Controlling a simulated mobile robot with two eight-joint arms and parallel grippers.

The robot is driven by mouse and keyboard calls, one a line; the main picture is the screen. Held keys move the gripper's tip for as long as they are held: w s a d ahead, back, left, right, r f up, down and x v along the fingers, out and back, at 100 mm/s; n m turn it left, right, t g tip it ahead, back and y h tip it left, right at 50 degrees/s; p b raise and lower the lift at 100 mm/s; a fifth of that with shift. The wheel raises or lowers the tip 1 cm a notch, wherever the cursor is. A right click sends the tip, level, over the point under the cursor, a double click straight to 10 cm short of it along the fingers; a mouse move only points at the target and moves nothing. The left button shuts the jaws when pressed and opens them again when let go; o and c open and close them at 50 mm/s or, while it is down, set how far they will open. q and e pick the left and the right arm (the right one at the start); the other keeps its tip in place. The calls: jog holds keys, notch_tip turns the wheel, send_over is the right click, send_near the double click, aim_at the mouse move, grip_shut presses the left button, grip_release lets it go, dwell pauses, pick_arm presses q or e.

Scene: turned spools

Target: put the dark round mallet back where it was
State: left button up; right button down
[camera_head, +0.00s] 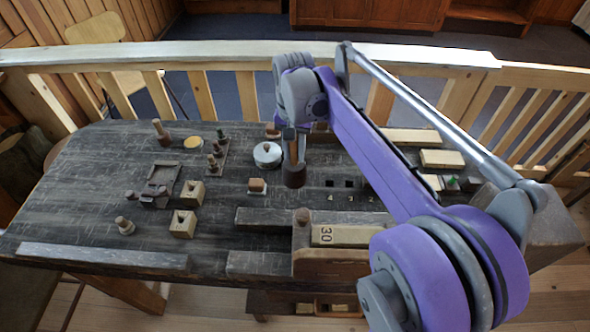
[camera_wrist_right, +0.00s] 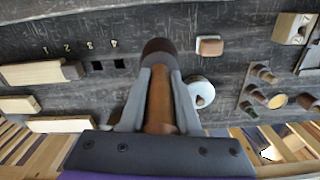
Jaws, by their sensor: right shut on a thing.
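The dark round mallet has a dark brown cylindrical head (camera_head: 294,177) and a lighter brown handle, which shows in the wrist view (camera_wrist_right: 159,105). My right gripper (camera_head: 292,150) is shut on the handle, one finger on each side, with the head pointing down toward the workbench. In the wrist view the right gripper (camera_wrist_right: 160,82) has the mallet head (camera_wrist_right: 158,48) beyond its fingertips. I cannot tell whether the head touches the bench. Square holes (camera_head: 350,183) with numbers lie to the right of the mallet. My left gripper is not in view.
The dark workbench (camera_head: 90,190) carries a white round disc (camera_head: 267,154), a small wood-topped block (camera_head: 257,186), pale notched blocks (camera_head: 183,224) and a peg rack (camera_head: 217,155). A block marked 30 (camera_head: 345,235) stands at the front. Pale wooden blocks (camera_head: 441,159) lie right.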

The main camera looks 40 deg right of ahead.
aim_at(294, 163)
jog(key=shift+f, duration=2.65)
jog(key=shift+f, duration=0.2)
jog(key=c, duration=0.6)
grip_release()
jog(key=shift+r, duration=0.55)
notch_tip(294, 163, up, 11)
jog(key=shift+r+p, duration=0.2)
jog(key=shift+p, duration=0.2)
jog(key=shift+f, duration=0.1)
